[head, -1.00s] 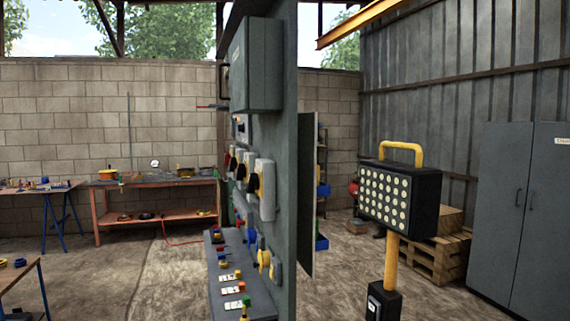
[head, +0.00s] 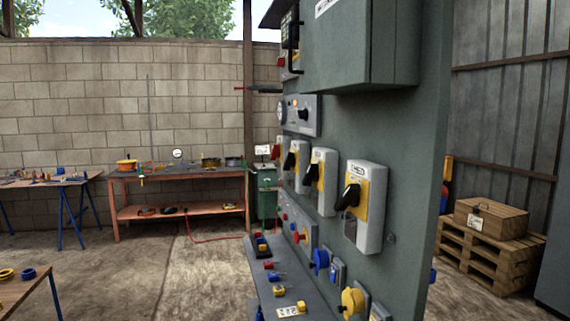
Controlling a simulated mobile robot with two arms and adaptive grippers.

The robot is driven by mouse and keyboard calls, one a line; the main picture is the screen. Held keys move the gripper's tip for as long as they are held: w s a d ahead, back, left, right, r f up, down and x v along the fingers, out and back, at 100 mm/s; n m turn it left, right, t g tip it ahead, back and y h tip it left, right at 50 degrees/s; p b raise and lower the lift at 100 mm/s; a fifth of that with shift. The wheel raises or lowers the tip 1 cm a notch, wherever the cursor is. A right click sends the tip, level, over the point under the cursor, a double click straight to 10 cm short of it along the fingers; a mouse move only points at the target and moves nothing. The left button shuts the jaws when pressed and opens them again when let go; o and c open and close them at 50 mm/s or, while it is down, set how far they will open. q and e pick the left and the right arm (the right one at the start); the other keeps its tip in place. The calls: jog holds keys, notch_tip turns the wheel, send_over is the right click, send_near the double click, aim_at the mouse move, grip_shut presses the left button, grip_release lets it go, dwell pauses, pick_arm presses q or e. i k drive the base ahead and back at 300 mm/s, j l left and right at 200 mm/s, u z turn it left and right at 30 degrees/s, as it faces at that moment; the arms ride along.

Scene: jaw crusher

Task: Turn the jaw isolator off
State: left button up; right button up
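A row of grey isolator boxes with yellow plates and black rotary handles is on the side of a green-grey control panel (head: 410,130). The nearest isolator (head: 372,230) is at the right of the row. A second isolator (head: 328,195) and a third isolator (head: 303,180) sit further along to the left, and another is partly hidden at the far end. Their labels are too small or too slanted to read surely, so I cannot tell which is the jaw isolator. Neither of my grippers is in view.
Below the isolators, a sloping console (head: 270,295) carries coloured buttons and padlocks. A grey cabinet (head: 345,40) juts out above. An orange workbench (head: 180,174) stands by the block wall. Open concrete floor (head: 190,270) lies left of the panel.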

aim_at(290, 162)
jog(key=i+j+z, duration=0.15)
jog(key=i+j, duration=1.1)
jog(key=j, duration=0.15)
